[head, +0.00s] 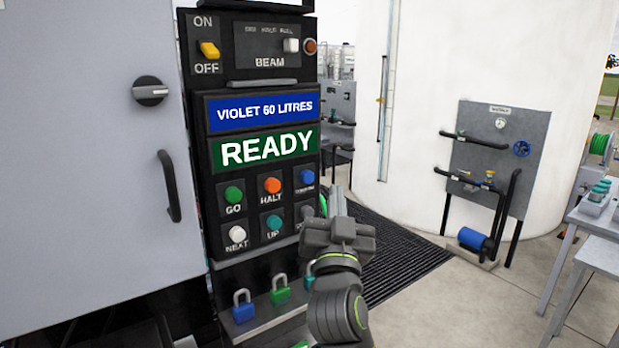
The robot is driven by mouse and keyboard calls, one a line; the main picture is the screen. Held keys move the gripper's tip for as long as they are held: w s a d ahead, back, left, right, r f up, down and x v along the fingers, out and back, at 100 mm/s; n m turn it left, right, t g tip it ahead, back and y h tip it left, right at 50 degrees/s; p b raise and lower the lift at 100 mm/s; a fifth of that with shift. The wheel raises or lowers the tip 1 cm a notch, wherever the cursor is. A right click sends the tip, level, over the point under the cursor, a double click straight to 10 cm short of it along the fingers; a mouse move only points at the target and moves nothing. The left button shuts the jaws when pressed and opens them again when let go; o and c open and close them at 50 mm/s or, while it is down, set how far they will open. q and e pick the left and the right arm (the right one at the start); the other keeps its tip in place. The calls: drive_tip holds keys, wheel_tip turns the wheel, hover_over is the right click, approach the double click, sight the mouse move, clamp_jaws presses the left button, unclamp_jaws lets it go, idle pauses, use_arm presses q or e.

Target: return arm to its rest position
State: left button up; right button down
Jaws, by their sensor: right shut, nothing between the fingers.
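My right gripper (336,203) is raised in front of the lower right of the black control panel (200,150). Its fingers are together and hold nothing. The gripper and wrist hide part of the panel's lower right, including much of the button right of the UP button (274,222). I cannot tell whether the fingertips touch the panel. My left gripper is not in the head view.
The panel's screens read "VIOLET 60 LITRES" (264,110) and "READY" (266,149). Padlocks, one blue (243,309), stand on a ledge below. A grey cabinet door (90,200) is at left. A valve board (498,150) and a grey table (596,215) are at right.

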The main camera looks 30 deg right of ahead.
idle(0.6)
drive_tip(key=s+d+f+n+g+y, duration=0.1)
drive_tip(key=s+f+n+g+y, duration=0.2)
drive_tip(key=f, duration=1)
drive_tip(key=s+d+f+n+g+y, duration=0.25)
drive_tip(key=s+f+g, duration=0.2)
drive_tip(key=f, duration=0.95)
drive_tip(key=s+a+f+n+g+y, duration=0.2)
drive_tip(key=s+a+f+g+y, duration=0.15)
drive_tip(key=s+f, duration=0.55)
drive_tip(key=s+a+f+n+g+y, duration=0.1)
drive_tip(key=s+a+f+g+y, duration=0.1)
drive_tip(key=s+f+g, duration=0.65)
drive_tip(key=s+d+f+t+b, duration=0.1)
drive_tip(key=s+f, duration=0.1)
drive_tip(key=f, duration=1.1)
drive_tip(key=s+d+f+t, duration=0.1)
drive_tip(key=s+f, duration=0.1)
drive_tip(key=f, duration=1.1)
drive_tip(key=s+a+f+g+b, duration=0.1)
drive_tip(key=s+f, duration=1.3)
drive_tip(key=f, duration=0.1)
drive_tip(key=shift+a+y, duration=0.35)
drive_tip(key=shift+y, duration=0.05)
